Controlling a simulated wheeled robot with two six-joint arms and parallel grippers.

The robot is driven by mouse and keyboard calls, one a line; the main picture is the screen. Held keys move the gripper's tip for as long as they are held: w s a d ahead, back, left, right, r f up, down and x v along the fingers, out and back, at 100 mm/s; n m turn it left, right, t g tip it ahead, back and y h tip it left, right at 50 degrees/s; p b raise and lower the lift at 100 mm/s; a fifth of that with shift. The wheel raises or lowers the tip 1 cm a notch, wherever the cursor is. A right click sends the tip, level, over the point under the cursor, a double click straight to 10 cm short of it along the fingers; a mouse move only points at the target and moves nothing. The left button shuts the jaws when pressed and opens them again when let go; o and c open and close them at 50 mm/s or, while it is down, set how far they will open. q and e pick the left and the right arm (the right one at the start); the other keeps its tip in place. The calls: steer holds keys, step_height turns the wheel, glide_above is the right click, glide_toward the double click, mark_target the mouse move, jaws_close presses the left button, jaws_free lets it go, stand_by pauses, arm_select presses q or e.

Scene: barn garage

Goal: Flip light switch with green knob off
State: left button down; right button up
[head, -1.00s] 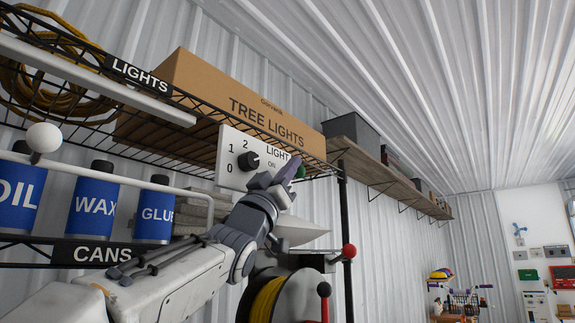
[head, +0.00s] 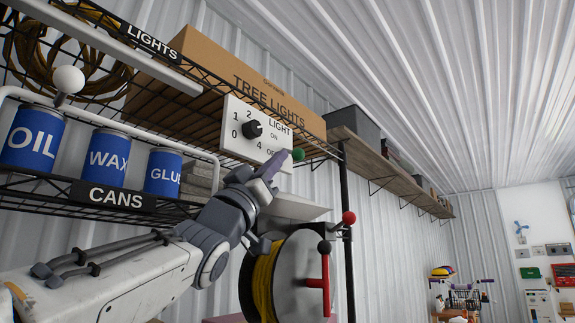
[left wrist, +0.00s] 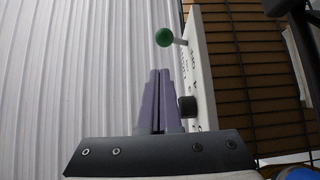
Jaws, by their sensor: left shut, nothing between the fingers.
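The white light switch panel (head: 240,128) hangs at the shelf's front edge, with a black dial and printed "LIGHT", "ON" and "OFF". The green knob (head: 298,154) sticks out at its right side, near the height of "OFF"; its exact lever position is hard to tell. In the left wrist view the green knob (left wrist: 163,37) stands on a short stem from the panel (left wrist: 202,80). My left gripper (head: 283,158) is shut and empty. Its purple fingertips (left wrist: 158,72) point at the knob, with a gap in the wrist view. My right gripper is not in view.
A wire shelf holds a tree lights box (head: 215,70) above the panel. Blue cans (head: 108,158) stand on the lower shelf at left. A yellow hose reel (head: 305,275) and a black post (head: 346,235) are close below and right of my gripper.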

arm_select(q)
steer(key=b+v, duration=0.1)
steer(key=v, duration=0.3)
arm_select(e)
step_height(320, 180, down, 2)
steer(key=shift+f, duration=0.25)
